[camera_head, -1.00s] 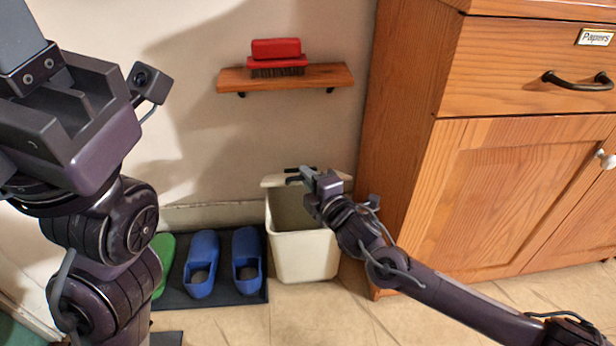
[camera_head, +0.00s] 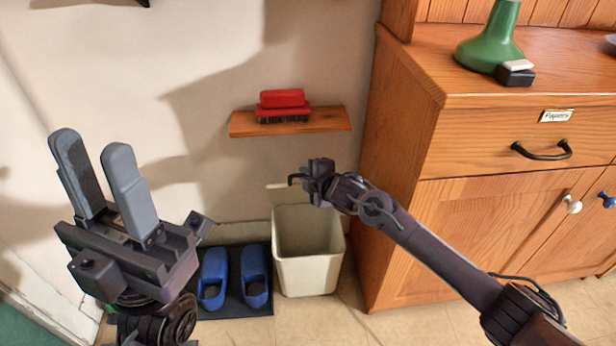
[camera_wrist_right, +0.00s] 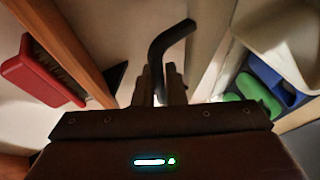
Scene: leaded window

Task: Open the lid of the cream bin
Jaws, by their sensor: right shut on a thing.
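The cream bin (camera_head: 308,275) stands on the floor against the cabinet's side, with its mouth open and its inside visible. Its cream lid (camera_head: 284,194) is raised at the back of the bin, partly hidden by my right gripper. My right gripper (camera_head: 304,179) is above the bin's back rim. In the right wrist view its fingers (camera_wrist_right: 160,88) are shut on a black bent handle (camera_wrist_right: 172,38); the handle also shows at the gripper's tip in the head view (camera_head: 293,179). My left gripper (camera_head: 94,150) is open and empty at the left, fingers pointing up.
A wooden shelf (camera_head: 335,119) with a red brush (camera_head: 283,105) is on the wall above the bin. Blue shoes (camera_head: 254,278) lie on a dark mat (camera_head: 235,306) left of the bin. A wooden cabinet (camera_head: 400,200) stands close on the right.

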